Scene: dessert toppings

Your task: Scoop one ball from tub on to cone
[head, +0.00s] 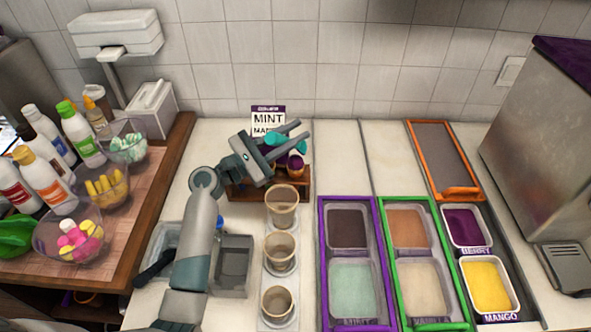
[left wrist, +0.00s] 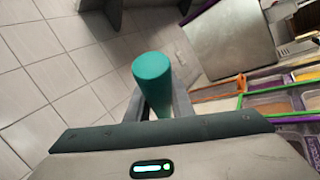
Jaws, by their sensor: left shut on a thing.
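My left gripper (head: 297,132) is at the back middle of the counter, in front of the order card, with its fingers around a teal handle (head: 272,138). In the left wrist view the teal handle (left wrist: 152,72) stands as a cylinder between the fingers. The handle's lower end is hidden, so I cannot tell what tool it belongs to. Below the gripper is a wooden rack (head: 240,192) with a small dark purple and brown thing (head: 295,168). The tubs are mint (head: 352,285), vanilla (head: 418,288), berry (head: 465,226), mango (head: 490,283), a dark brown one (head: 349,229) and a light brown one (head: 408,228). My right gripper is out of view.
Three beige cups (head: 281,253) stand in a row left of the purple-framed tubs. A card (head: 267,119) reading mint and mango stands at the back. Bottles and topping bowls (head: 68,238) fill the left board. A steel machine (head: 540,140) stands at right.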

